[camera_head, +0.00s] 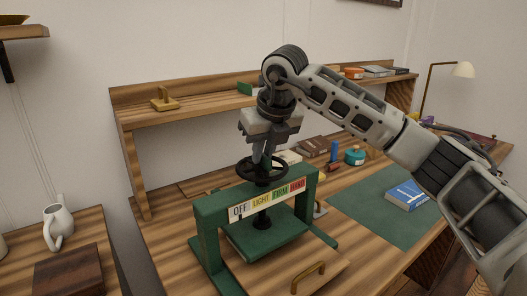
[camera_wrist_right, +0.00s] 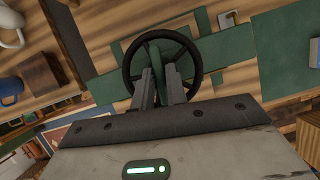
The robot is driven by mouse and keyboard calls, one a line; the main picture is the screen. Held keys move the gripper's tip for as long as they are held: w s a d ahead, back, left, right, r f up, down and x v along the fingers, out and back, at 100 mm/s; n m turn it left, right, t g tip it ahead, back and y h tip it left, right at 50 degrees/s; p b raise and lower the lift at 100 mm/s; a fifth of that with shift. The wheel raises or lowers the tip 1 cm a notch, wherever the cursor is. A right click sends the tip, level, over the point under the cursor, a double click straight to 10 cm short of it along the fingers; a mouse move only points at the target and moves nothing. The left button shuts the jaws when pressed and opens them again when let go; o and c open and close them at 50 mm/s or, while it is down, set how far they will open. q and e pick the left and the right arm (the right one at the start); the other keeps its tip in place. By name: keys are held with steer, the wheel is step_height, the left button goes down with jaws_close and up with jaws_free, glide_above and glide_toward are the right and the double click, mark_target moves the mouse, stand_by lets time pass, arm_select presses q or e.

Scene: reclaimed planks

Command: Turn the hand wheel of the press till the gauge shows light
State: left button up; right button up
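The green press (camera_head: 220,209) stands on the wooden bench, with its black hand wheel (camera_head: 262,170) lying flat on top. Its front gauge strip (camera_head: 266,199) reads OFF, LIGHT, FIRM and a red last field; I cannot make out a pointer. My right gripper (camera_head: 263,156) points down at the wheel from above. In the right wrist view, its two fingers (camera_wrist_right: 161,76) overlap the wheel (camera_wrist_right: 129,65) near its middle, with a narrow gap between them. Whether they press on a spoke or hub is hidden. My left gripper is out of view.
A green mat (camera_head: 370,205) with a blue book (camera_head: 407,195) lies right of the press. A wooden shelf (camera_head: 200,106) runs behind. A white jug (camera_head: 57,227) stands at the left.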

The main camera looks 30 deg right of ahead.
steer(key=shift+o, duration=1.2)
steer(key=v, duration=1.6)
steer(key=shift+w, duration=0.1)
